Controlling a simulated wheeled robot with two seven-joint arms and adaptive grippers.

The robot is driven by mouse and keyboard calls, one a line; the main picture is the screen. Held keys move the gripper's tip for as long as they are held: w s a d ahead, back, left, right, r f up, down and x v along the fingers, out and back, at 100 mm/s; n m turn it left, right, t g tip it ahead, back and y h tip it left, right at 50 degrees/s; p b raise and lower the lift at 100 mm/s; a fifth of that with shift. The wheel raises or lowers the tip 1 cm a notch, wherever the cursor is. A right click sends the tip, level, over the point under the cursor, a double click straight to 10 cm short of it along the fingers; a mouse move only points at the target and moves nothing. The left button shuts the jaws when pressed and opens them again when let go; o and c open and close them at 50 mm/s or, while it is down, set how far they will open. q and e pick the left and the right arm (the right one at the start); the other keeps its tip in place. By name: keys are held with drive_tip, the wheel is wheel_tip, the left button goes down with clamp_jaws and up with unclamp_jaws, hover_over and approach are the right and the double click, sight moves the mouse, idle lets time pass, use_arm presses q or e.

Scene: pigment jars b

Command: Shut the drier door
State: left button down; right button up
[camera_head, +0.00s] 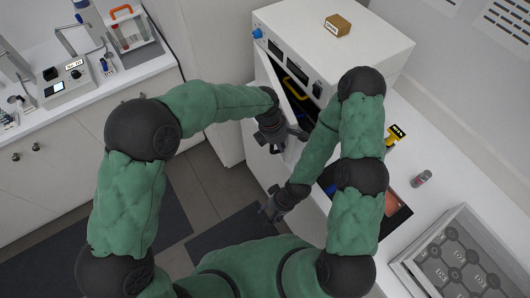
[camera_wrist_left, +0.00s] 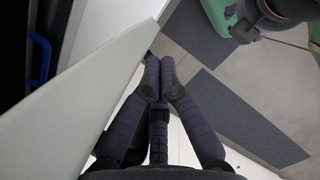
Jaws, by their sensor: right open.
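The white drier (camera_head: 375,48) stands at the upper right on the counter. Its pale door (camera_head: 262,72) is ajar, with a dark gap to the interior. In the left wrist view the door (camera_wrist_left: 95,85) is a broad slanted slab on the left. My left gripper (camera_head: 272,138) is beside the door's outer face near its free end. In its wrist view the fingertips (camera_wrist_left: 160,62) are together with nothing seen between them; contact with the door is unclear. My right gripper (camera_head: 272,210) is open and empty, lower, in front of the counter.
A yellow handle (camera_head: 297,72) shows inside the drier opening, and a blue handle (camera_wrist_left: 39,60) in the wrist view. A jar (camera_head: 421,178) and a grey tray (camera_head: 408,262) are on the right counter. Floor below is clear.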

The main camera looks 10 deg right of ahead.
use_arm(q)
drive_tip(key=d, duration=0.6)
drive_tip(key=shift+w+d, duration=0.15)
drive_tip(key=shift+d, duration=0.25)
drive_tip(key=shift+r, duration=0.1)
